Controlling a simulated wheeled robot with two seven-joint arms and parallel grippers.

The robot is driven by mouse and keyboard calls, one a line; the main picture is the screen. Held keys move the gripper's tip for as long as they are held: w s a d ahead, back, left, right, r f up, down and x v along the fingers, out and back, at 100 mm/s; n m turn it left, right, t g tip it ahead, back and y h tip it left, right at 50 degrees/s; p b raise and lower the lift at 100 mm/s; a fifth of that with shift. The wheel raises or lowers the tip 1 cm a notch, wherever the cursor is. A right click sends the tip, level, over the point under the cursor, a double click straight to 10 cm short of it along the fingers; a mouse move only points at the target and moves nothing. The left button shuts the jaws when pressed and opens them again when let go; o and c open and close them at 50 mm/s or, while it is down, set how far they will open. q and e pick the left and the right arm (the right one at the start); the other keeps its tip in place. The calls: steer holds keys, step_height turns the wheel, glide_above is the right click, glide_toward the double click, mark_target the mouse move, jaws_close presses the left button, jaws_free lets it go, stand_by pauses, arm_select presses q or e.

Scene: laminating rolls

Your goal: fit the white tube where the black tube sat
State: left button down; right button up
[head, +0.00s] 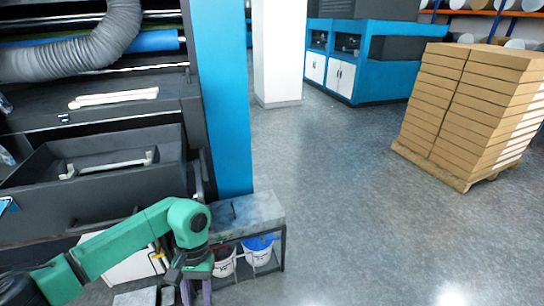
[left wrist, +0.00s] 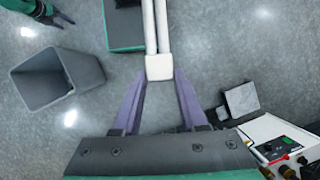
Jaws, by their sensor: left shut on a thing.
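My left gripper (head: 193,293) hangs at the bottom of the head view, beside a small grey-topped stand; its fingertips are cut off there. In the left wrist view its two purple fingers (left wrist: 160,78) are shut on the near end of a white tube piece (left wrist: 158,66). Two parallel white lengths run from that end up out of the picture. My right gripper (left wrist: 60,19) shows small at the top left of the left wrist view, apart from the tube; its jaws are too small to judge. I see no black tube that I can identify.
Pale tubes (head: 115,98) lie on the machine's ledge, above an open dark drawer (head: 95,192). The stand (head: 245,212) holds buckets (head: 258,250). A grey bin (left wrist: 60,82) stands on the floor. A box pallet (head: 470,110) is at right; the middle floor is clear.

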arm_select(q)
steer(key=shift+f, duration=0.8)
arm_select(e)
steer(key=shift+f, duration=0.85)
